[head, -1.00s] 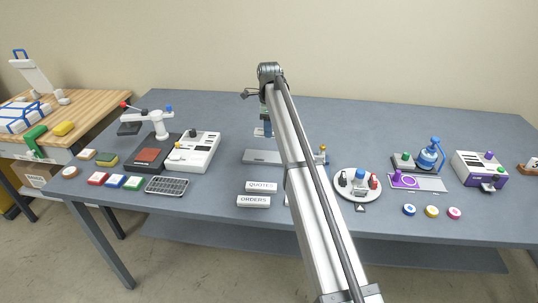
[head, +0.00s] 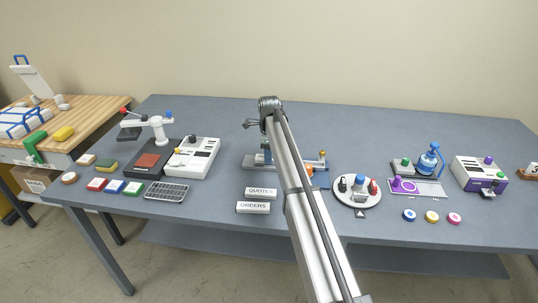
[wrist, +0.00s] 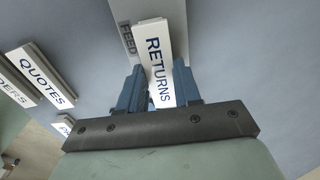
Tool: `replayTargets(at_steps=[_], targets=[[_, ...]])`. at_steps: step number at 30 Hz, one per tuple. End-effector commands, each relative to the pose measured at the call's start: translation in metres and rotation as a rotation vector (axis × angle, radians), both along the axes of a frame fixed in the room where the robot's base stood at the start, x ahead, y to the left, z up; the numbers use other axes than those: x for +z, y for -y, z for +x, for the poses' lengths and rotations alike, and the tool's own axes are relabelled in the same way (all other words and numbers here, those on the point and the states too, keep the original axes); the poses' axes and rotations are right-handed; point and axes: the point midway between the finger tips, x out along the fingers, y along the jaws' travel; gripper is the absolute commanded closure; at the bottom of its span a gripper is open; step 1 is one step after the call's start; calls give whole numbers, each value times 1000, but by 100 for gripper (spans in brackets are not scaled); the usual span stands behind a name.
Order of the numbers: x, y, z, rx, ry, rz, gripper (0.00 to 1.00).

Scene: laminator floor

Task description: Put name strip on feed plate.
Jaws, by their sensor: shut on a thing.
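My gripper (wrist: 158,88) is shut on a white name strip (wrist: 160,48) that reads RETURNS. Its two blue fingers press the strip's sides in the wrist view. A grey plate marked FEED (wrist: 126,38) lies beneath and beside the strip's far end. Whether the strip touches it, I cannot tell. In the head view the feed plate (head: 252,165) is partly hidden by my arm, and my gripper (head: 264,158) is low over it. The held strip is hidden in that view.
White strips QUOTES (head: 261,193) and ORDERS (head: 253,207) lie in front of the plate. A round white turntable (head: 346,198) stands to the right. A white machine (head: 197,157) and a dark mesh tray (head: 166,191) are to the left. The table's back is clear.

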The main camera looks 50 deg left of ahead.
Motion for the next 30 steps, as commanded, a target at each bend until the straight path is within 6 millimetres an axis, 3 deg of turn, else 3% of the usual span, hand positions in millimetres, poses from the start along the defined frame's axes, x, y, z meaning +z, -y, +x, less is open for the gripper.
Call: replayTargets(at_steps=[8, 9, 16, 25, 30], targets=[[-3, 0, 0, 0, 0, 0, 97], [-3, 0, 0, 0, 0, 0, 63], [-3, 0, 0, 0, 0, 0, 42], [0, 0, 0, 0, 0, 0, 42], [16, -1, 0, 0, 1, 1, 42]])
